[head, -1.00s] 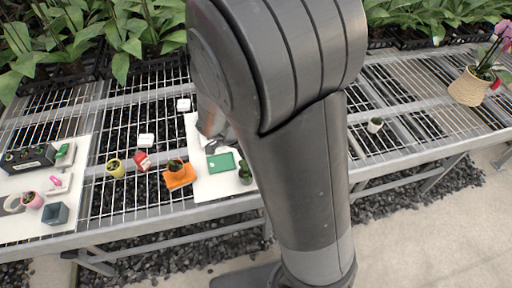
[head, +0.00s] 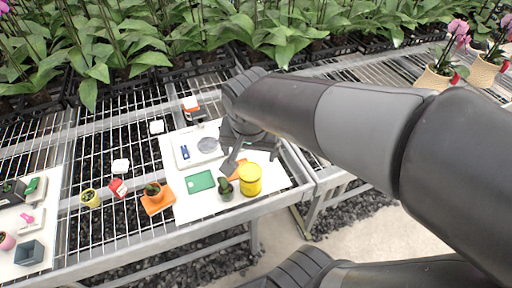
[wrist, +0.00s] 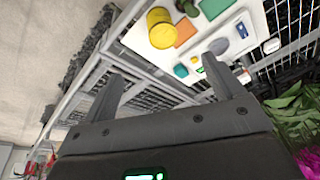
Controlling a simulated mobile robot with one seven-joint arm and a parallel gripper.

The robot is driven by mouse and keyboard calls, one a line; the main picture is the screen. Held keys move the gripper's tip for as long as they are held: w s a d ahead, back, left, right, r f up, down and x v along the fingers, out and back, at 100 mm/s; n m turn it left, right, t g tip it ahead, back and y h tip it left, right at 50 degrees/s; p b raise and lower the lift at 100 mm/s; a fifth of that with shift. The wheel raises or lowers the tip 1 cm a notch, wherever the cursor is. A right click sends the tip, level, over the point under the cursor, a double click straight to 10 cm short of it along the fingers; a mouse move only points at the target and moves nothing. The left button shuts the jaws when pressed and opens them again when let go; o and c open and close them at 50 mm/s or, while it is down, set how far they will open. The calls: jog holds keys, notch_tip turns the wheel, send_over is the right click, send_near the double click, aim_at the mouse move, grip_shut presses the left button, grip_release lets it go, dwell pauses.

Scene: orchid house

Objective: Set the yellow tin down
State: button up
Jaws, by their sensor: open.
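The yellow tin (head: 250,180) stands upright on the white board (head: 277,181), near its front right. In the wrist view the yellow tin (wrist: 161,30) lies beyond my fingertips, apart from them. My gripper (head: 250,158) is above and behind the tin in the head view, with its fingers spread. In the wrist view my gripper (wrist: 163,68) is open, with nothing between the fingers.
A small potted plant (head: 226,190) stands close left of the tin. An orange flat piece (head: 234,168) lies behind it, and a green card (head: 200,182) farther left. A grey disc (head: 208,145) lies near the back. The board's right front corner looks clear.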

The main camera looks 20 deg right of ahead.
jog(key=s+r+n+t, duration=0.2)
jog(key=s+r+n, duration=0.3)
jog(key=r+n, duration=0.1)
jog(key=shift+a+t+y, duration=0.15)
jog(key=shift+t+y, duration=0.15)
jog(key=shift+y, duration=0.1)
